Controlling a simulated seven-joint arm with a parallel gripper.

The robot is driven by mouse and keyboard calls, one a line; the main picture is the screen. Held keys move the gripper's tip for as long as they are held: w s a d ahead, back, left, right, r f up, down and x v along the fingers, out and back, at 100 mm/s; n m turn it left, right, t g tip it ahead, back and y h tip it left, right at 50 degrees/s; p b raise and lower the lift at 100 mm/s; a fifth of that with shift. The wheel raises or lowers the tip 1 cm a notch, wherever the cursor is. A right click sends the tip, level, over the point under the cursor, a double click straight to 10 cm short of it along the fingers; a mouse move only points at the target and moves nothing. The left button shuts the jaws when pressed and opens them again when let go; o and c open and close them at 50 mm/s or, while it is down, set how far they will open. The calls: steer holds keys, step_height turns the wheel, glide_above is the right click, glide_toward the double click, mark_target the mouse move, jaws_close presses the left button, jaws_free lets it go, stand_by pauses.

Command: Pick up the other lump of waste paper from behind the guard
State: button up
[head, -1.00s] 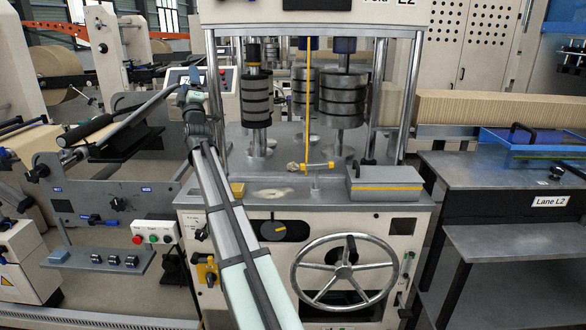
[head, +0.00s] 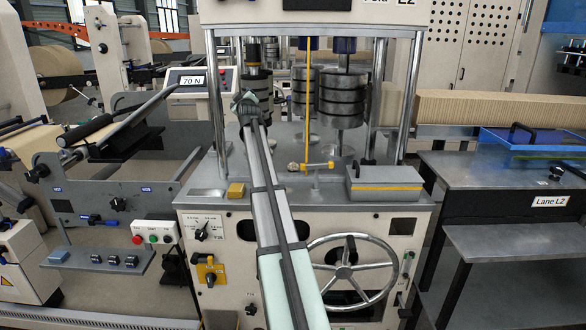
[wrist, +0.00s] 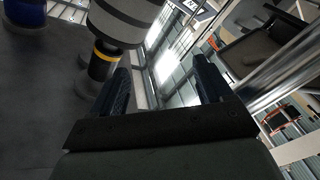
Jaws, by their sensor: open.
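My gripper (head: 246,100) is at the left front of the machine's roller stacks in the head view, raised above the deck. In the wrist view its two dark fingers stand apart with nothing between them (wrist: 160,85). A small pale grey-brown lump (head: 293,166), perhaps waste paper, lies on the deck by the left end of a yellow-and-grey handle (head: 318,165). My gripper is up and to the left of it, apart from it. My arm covers part of the front deck. I cannot clearly make out the guard. No lump shows in the wrist view.
Grey roller stacks (head: 342,98) and a thin yellow rod (head: 308,100) stand behind the lump. A banded roller (wrist: 105,60) is close to my left finger in the wrist view.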

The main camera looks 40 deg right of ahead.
steer(key=w+d+f+m+g+y, duration=0.1)
steer(key=d+f+m+g, duration=0.2)
steer(key=f, duration=0.2)
steer(key=m+g+y, duration=0.3)
steer(key=m+g, duration=1)
steer(key=m, duration=0.4)
glide_toward(292, 163)
steer(key=x, duration=0.5)
steer(key=shift+s, duration=0.25)
steer(key=shift+w+x, duration=0.1)
steer(key=shift+x, duration=1.2)
steer(key=shift+w+x, duration=0.15)
steer(key=shift+x, duration=1.15)
steer(key=shift+a, duration=0.1)
steer(key=c, duration=1.1)
